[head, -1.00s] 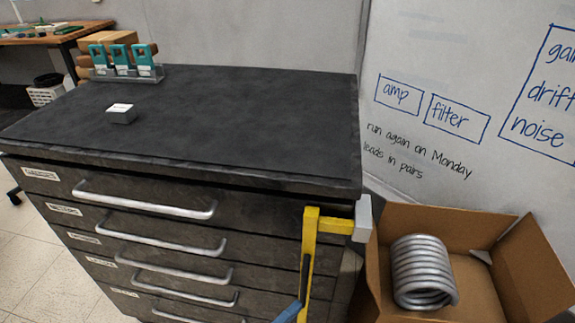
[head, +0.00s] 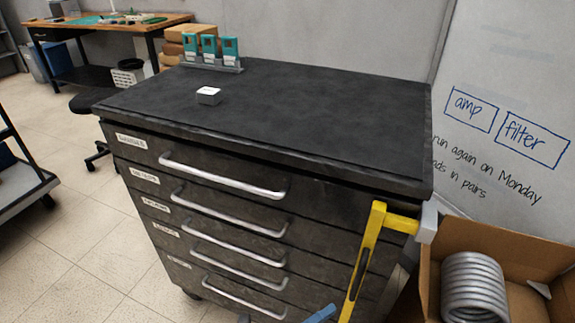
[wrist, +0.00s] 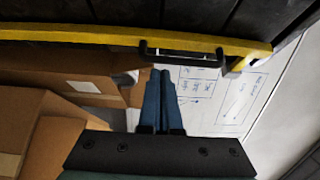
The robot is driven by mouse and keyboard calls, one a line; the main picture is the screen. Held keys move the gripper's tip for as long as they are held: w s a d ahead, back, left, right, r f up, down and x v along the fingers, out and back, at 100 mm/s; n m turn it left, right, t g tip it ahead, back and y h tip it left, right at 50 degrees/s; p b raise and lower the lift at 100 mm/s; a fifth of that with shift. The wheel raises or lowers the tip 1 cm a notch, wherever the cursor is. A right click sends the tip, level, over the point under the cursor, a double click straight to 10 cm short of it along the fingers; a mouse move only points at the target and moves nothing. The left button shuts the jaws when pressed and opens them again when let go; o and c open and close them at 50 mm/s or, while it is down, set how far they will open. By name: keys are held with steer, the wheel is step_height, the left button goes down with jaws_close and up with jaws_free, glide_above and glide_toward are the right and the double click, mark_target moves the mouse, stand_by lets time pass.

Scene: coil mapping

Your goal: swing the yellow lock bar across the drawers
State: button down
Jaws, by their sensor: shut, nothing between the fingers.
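The yellow lock bar (head: 364,262) hangs down at the right front of the dark drawer cabinet (head: 300,100), joined at its top to a pale grey hinge block (head: 428,222). It stands along the right side of the drawer fronts, not across them. In the wrist view the bar (wrist: 90,38) runs across the top, with a black handle (wrist: 182,53) on it. My gripper (wrist: 161,72) is shut and empty, its blue fingertips just below the handle in that picture. I cannot tell whether they touch. In the head view only a blue piece of my gripper (head: 321,314) shows, left of the bar.
A cardboard box (head: 520,235) with a metal coil (head: 474,288) is right of the cabinet, close to the bar. Drawer handles (head: 222,178) stick out in front.

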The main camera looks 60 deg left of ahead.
steer(key=s+a+b, duration=0.2)
steer(key=s+a, duration=0.1)
steer(key=a, duration=0.3)
steer(key=shift+f, duration=0.3)
steer(key=shift+a, duration=0.1)
stand_by(0.3)
